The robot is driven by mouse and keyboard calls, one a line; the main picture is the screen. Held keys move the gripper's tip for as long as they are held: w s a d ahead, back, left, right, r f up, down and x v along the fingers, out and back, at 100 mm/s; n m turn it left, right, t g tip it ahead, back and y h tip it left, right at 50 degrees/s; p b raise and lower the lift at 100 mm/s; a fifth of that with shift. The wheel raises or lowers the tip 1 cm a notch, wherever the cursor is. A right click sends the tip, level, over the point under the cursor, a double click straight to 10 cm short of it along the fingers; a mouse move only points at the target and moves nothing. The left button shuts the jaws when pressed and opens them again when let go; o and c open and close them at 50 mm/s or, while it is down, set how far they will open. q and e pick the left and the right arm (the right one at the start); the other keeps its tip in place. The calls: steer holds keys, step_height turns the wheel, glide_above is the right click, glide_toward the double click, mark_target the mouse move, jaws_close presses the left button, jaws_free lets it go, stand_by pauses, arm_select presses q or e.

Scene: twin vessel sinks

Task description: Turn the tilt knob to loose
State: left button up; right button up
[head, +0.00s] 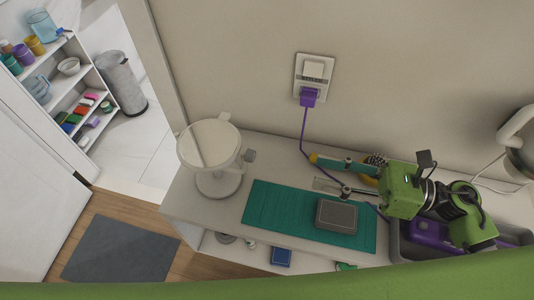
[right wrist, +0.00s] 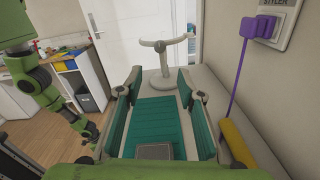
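A round white mirror (head: 208,143) stands on a white base at the left end of the counter. Its grey tilt knob (head: 249,155) sticks out on the right side.
A teal mat (head: 275,212) with a grey box (head: 337,216) lies below my right gripper. A purple plug (head: 308,96) with a hanging cord is at the wall outlet. A yellow-handled brush (head: 370,181) lies behind the gripper. The sink (head: 402,246) is at right.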

mark_target(254, 157)
steer(key=p+x, duration=0.1)
steer(key=x, duration=0.3)
steer(key=p+x, duration=0.2)
steer(key=x, duration=0.2)
steer(key=p+x, duration=0.2)
steer(key=x, duration=0.2)
steer(key=shift+a+r, duration=0.1)
steer(key=shift+r, duration=0.15)
steer(key=shift+w+a+f+p, duration=0.15)
steer(key=shift+a+p, duration=0.2)
steer(key=shift+a, duration=0.05)
jaws_close()
